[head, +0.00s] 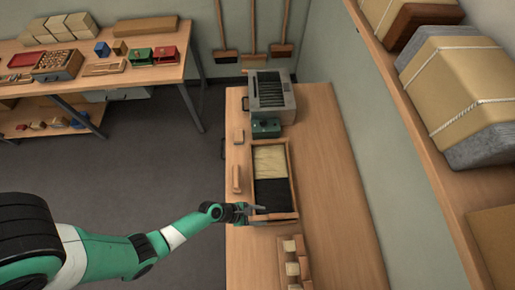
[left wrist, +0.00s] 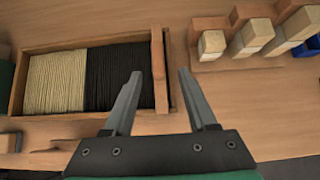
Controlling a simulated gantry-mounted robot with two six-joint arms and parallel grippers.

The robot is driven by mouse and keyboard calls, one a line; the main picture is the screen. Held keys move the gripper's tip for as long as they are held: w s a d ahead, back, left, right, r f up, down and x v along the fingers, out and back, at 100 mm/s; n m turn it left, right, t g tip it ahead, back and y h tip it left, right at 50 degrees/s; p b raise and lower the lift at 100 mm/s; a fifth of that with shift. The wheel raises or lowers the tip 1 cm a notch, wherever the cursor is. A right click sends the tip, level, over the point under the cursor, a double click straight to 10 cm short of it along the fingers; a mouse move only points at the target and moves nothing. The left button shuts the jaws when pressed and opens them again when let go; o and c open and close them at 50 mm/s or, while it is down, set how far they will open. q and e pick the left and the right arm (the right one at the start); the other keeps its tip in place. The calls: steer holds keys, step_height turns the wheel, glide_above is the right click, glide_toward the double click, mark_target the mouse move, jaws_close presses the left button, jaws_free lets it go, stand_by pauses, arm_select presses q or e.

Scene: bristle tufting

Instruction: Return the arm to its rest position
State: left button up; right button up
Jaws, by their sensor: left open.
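My left gripper (head: 250,209) is open over the near end of a wooden bristle tray on the bench. In the left wrist view the two grey fingers of my left gripper (left wrist: 160,74) stand apart with nothing between them. The tray (left wrist: 70,124) holds cream bristles (head: 269,160) and black bristles (head: 271,193) side by side. A wooden bar (left wrist: 159,70) lies across the black end of the tray and shows beyond the fingers. I cannot tell the height of the fingers above it. My right gripper is in neither view.
Wooden blocks with pale tufts (head: 292,268) stand near the tray's front end. A grey slotted machine (head: 271,95) and a green box (head: 265,128) stand behind it. The bench (head: 335,185) is clear to the right. A loaded shelf (head: 407,110) runs along the right wall.

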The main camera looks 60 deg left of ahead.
arm_select(q)
steer(key=shift+s+a+r, duration=0.3)
steer(key=shift+s+r, duration=0.15)
steer(key=shift+r, duration=0.05)
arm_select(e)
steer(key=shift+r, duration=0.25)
